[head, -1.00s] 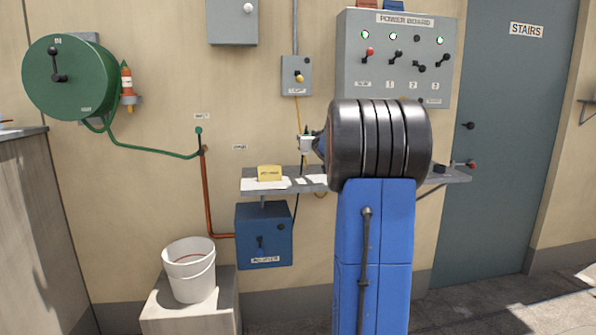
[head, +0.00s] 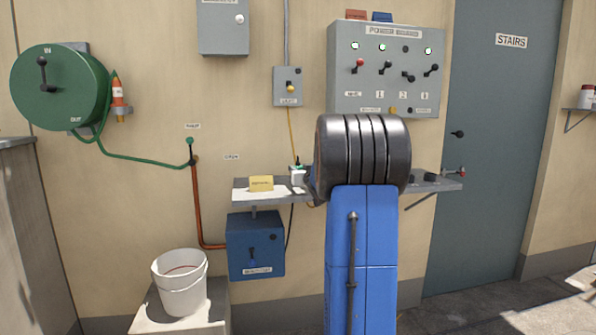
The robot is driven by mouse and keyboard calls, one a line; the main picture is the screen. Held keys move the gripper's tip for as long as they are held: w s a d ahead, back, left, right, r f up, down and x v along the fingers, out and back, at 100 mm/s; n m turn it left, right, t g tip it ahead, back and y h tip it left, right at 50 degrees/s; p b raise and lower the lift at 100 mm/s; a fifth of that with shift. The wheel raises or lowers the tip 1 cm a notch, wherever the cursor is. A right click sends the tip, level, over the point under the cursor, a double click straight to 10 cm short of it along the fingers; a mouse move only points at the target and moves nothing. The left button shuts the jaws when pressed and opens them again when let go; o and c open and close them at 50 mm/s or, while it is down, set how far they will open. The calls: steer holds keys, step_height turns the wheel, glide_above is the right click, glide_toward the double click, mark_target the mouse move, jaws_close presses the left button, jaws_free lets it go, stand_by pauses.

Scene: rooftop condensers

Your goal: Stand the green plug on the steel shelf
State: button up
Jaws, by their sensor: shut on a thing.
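The steel shelf (head: 420,188) is a grey ledge on the wall, and my dark arm joint covers its middle. My gripper (head: 297,174) is a small pale shape just left of that joint, low over the shelf behind the yellow box. A small patch of green, the green plug (head: 297,166), shows at the gripper, which is shut on it. Most of the plug and the fingers are too small or hidden to make out. I cannot tell whether the plug touches the shelf or stands upright.
A yellow box (head: 261,184) sits on the shelf's left part. Small dark objects (head: 430,178) lie on its right part. A blue box (head: 256,245) hangs below. A white bucket (head: 180,283) stands on a block at lower left. A yellow cord (head: 291,130) hangs behind my gripper.

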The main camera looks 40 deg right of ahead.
steer(key=shift+f, duration=0.1)
steer(key=o, duration=1.1)
steer(key=shift+c, duration=0.2)
